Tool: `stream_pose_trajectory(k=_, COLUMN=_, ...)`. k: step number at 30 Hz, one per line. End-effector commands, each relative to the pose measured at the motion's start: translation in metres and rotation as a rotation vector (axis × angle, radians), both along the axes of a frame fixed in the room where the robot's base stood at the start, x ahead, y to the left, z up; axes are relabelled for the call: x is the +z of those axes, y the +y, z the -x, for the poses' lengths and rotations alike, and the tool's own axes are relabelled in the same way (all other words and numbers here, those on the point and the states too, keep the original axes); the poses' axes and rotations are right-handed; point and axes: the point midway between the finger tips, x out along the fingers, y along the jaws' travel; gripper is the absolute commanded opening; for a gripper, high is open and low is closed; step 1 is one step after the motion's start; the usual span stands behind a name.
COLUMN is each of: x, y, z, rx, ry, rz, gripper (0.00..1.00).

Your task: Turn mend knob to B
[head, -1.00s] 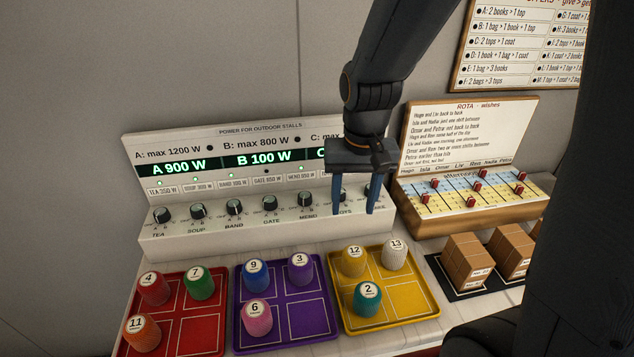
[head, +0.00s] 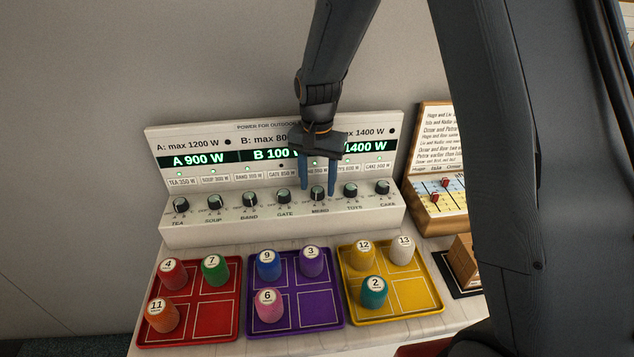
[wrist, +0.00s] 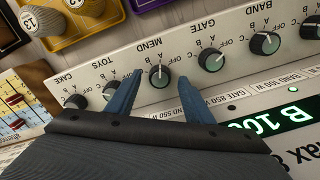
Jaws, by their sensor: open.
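The mend knob (head: 317,191) is a small dark round knob with a pale green face, in the knob row on the sloped front of the white power panel (head: 200,233). It also shows in the wrist view (wrist: 159,76), with OFF, A, B and C printed around it. I cannot surely tell which letter it points to. My gripper (head: 318,187) is open, its two blue fingers pointing down on either side of the knob. In the wrist view the fingertips (wrist: 159,79) stand apart from the knob with a gap on each side.
The gate knob (head: 284,196) and toys knob (head: 351,190) sit close on either side. Red (head: 228,314), purple (head: 322,312) and yellow (head: 424,294) trays with numbered pegs lie in front of the panel. A rota board (head: 432,112) stands at right.

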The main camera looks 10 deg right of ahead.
Motion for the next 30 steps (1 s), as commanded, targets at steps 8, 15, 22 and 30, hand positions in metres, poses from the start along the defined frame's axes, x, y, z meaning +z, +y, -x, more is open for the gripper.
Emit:
stream_pose_trajectory(k=8, x=-0.0098, y=-0.0002, z=0.0, rx=0.0, ry=-0.001, rz=0.0, gripper=0.47)
stream_pose_trajectory(k=15, x=-0.0096, y=-0.0002, z=0.0001, rx=0.0, ry=-0.001, rz=0.0, gripper=0.32)
stream_pose_trajectory(k=22, x=-0.0094, y=-0.0003, z=0.0001, rx=0.001, ry=0.0, rz=0.0, gripper=0.06)
stream_pose_trajectory(k=30, x=-0.0092, y=-0.0002, z=0.0001, rx=0.056, ry=0.0, rz=0.0, gripper=0.06)
